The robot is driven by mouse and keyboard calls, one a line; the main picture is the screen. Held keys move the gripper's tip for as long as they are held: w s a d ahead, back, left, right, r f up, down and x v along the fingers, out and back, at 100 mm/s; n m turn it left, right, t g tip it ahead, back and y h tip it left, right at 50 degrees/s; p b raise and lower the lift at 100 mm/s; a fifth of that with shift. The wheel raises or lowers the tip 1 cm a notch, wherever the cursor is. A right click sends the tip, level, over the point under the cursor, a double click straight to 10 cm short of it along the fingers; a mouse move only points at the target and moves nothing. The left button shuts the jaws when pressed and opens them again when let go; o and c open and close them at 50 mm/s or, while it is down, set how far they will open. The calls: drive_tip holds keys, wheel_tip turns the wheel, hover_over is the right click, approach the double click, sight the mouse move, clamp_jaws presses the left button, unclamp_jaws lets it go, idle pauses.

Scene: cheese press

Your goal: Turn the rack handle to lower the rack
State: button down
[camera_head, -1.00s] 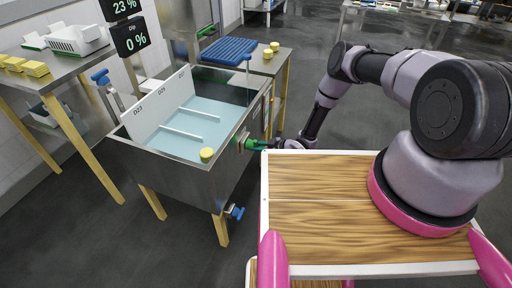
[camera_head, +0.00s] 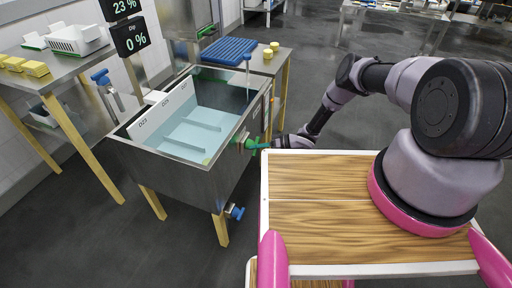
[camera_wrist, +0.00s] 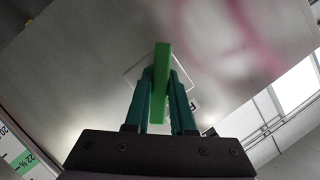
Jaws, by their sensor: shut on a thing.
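The steel vat (camera_head: 190,166) holds pale blue liquid. The rack's white panels, numbered labels and crossbars (camera_head: 184,142) sit low inside it, with the bars at or under the liquid surface. A small yellow piece (camera_head: 206,162) barely shows at the near wall. The green rack handle (camera_head: 250,143) sticks out of the vat's right side. My gripper (camera_head: 264,146) reaches it from the right. In the wrist view, its teal fingers (camera_wrist: 160,90) are shut around the green handle (camera_wrist: 163,58), one on each side.
A blue-handled tap (camera_head: 235,212) is low on the vat's front. A blue tray (camera_head: 230,50) and yellow pieces (camera_head: 271,47) are on the table behind. A steel table (camera_head: 50,75) stands at left. Displays (camera_head: 130,36) read 23 % and 0 %.

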drive_tip(key=m+g+y, duration=0.1)
drive_tip(key=m, duration=0.3)
drive_tip(key=shift+y, duration=0.4)
drive_tip(key=shift+m, duration=0.3)
drive_tip(key=c, duration=0.8)
unclamp_jaws()
drive_tip(key=shift+o, duration=0.2)
drive_tip(key=shift+d, duration=0.1)
drive_tip(key=d+r, duration=0.1)
drive_tip(key=d, duration=0.9)
drive_tip(key=shift+w+d+r, duration=0.15)
drive_tip(key=shift+d, duration=0.1)
